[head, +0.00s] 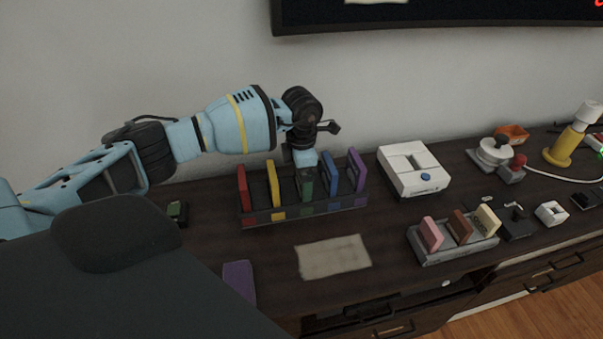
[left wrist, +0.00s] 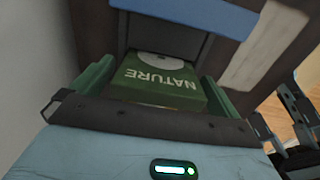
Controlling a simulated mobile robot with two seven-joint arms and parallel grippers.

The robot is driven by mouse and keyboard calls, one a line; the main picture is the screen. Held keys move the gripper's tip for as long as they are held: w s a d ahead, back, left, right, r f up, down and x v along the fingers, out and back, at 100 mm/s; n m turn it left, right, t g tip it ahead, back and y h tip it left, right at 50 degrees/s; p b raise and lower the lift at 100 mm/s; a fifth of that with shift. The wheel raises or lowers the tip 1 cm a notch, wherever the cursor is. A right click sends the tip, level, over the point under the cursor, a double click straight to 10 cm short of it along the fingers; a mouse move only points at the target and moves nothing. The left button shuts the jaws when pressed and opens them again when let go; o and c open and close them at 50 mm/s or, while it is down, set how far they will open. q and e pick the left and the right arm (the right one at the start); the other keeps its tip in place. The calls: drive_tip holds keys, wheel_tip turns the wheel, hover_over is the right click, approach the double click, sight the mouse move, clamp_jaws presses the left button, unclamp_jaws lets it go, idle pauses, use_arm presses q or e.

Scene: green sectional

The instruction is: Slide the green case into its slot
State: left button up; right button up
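The green case (head: 307,184) sits upright between the yellow and blue cases in the dark rack (head: 262,219), at the middle place with a green mark on the front. How deep it sits is hidden. My left gripper (head: 305,160) points down directly over it and hides its top. In the left wrist view the green case (left wrist: 160,82) shows close up with the word NATURE, between two green flanks. I cannot tell whether its fingers press on it. My right gripper is not seen in the head view.
Red (head: 243,188), yellow (head: 273,184), blue (head: 329,172) and purple (head: 357,170) cases stand closely beside the green one. A cream mat (head: 333,257) lies in front. A white box (head: 414,170) and a smaller grey rack (head: 453,252) stand right. The wall is close behind.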

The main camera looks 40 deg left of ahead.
use_arm(q)
wheel_tip(320, 180, up, 7)
drive_tip(key=shift+r, duration=0.45)
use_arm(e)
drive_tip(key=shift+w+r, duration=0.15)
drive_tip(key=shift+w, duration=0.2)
use_arm(q)
drive_tip(key=shift+f, duration=0.1)
idle(0.5)
